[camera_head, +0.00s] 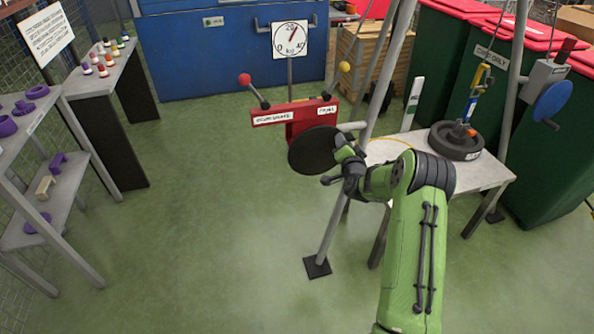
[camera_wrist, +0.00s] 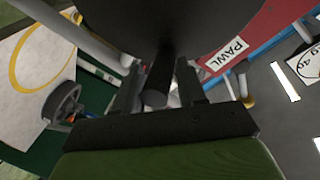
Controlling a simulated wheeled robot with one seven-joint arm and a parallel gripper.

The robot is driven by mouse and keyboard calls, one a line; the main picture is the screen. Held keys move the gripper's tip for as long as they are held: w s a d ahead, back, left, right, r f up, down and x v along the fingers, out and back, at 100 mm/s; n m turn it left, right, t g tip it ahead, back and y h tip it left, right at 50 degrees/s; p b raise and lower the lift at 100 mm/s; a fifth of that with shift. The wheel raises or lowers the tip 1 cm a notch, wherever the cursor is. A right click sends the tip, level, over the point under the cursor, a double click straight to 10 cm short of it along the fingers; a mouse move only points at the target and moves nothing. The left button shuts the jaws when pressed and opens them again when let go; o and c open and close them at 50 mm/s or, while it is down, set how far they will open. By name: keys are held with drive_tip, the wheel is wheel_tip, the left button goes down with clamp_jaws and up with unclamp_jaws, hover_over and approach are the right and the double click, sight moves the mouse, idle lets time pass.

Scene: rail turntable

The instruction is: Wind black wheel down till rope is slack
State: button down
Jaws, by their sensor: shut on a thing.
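The black wheel (camera_head: 313,150) is a dark disc on the front of a red winch box (camera_head: 283,116) labelled drum brake and pawl. My gripper (camera_head: 346,152) is at the wheel's right edge. In the wrist view the black wheel (camera_wrist: 165,22) fills the top, and my gripper (camera_wrist: 159,82) is shut on its black crank handle (camera_wrist: 157,85). A dark round weight (camera_head: 455,143) rests on the white table, with a blue and orange fitting (camera_head: 469,112) on top under a yellow hook (camera_head: 481,76). I cannot tell whether the rope is slack.
A kg dial (camera_head: 290,40) above the winch has its red needle just right of the top. A red-knobbed lever (camera_head: 245,79) and a yellow-knobbed lever (camera_head: 344,67) flank it. A grey frame leg (camera_head: 330,225) stands close by the arm.

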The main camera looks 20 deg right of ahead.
drive_tip(key=shift+a+r+n, duration=0.55)
drive_tip(key=shift+a+n, duration=0.05)
drive_tip(key=shift+n, duration=0.2)
drive_tip(key=shift+a+r+n, duration=0.1)
drive_tip(key=shift+a+n, duration=0.15)
drive_tip(key=shift+n, duration=0.05)
drive_tip(key=c, duration=0.7)
unclamp_jaws()
drive_tip(key=s, duration=0.8)
drive_tip(key=shift+d, duration=0.1)
